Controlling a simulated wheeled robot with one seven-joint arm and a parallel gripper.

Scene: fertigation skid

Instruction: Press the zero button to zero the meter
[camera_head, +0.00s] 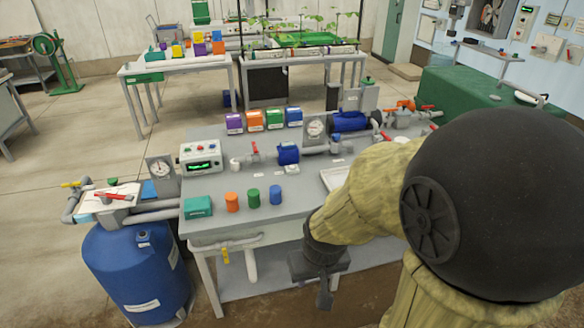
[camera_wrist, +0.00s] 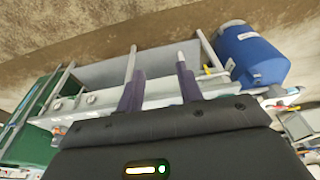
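The meter is a white box (camera_head: 200,158) with a lit green display (camera_head: 200,167) on its front, standing at the left back of the grey bench top. Small coloured buttons (camera_head: 200,147) show on its upper face; their labels are too small to read, so I cannot tell which is the zero button. My gripper (camera_head: 323,292) hangs in front of the bench's front edge, low and to the right of the meter, well away from it. In the wrist view my gripper (camera_wrist: 158,76) has its two dark fingers apart with nothing between them. The meter is not identifiable there.
Orange (camera_head: 232,202), green (camera_head: 253,197) and blue (camera_head: 275,195) cylinders and a teal box (camera_head: 198,206) stand along the bench's front left. A round gauge (camera_head: 160,169) is left of the meter. A blue tank (camera_head: 138,270) stands at the bench's left end. Pipes and valves run behind.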

